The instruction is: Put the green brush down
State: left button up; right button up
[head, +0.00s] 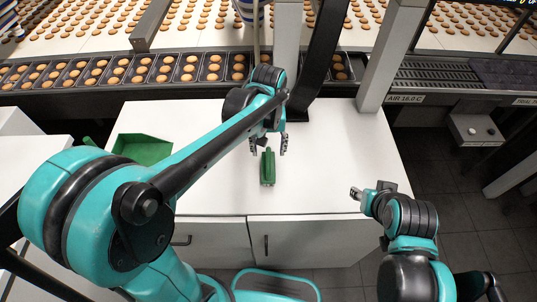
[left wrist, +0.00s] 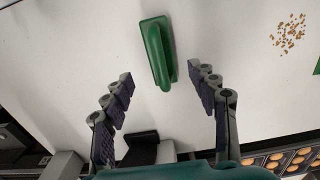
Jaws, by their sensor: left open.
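The green brush (head: 267,168) lies on the white worktop (head: 330,150), near the middle of the head view. It also shows in the left wrist view (left wrist: 157,52), lying between and beyond the fingertips. My left gripper (head: 268,148) is open just behind the brush in the head view. In the left wrist view its two fingers (left wrist: 160,85) are spread wide, with a gap to the brush on both sides. My right gripper (head: 362,193) is off to the right, near the worktop's front edge; its finger gap cannot be made out.
A green dustpan (head: 145,148) lies on the worktop at left, partly behind my left arm. Crumbs (left wrist: 289,33) lie on the worktop in the left wrist view. Trays of biscuits (head: 165,68) line the conveyor behind. A grey post (head: 392,60) stands at the worktop's back right.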

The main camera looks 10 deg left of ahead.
pick_arm(q)
jog(key=shift+r, duration=0.8)
jog(key=shift+s+a+r, duration=0.25)
jog(key=s+a+r+m+t, duration=0.1)
jog(key=s+a+m+t, duration=0.1)
jog(key=s+a+t, duration=0.5)
jog(key=s, duration=0.4)
jog(key=shift+a+r, duration=0.2)
jog(key=shift+a, duration=0.2)
jog(key=shift+s, duration=0.1)
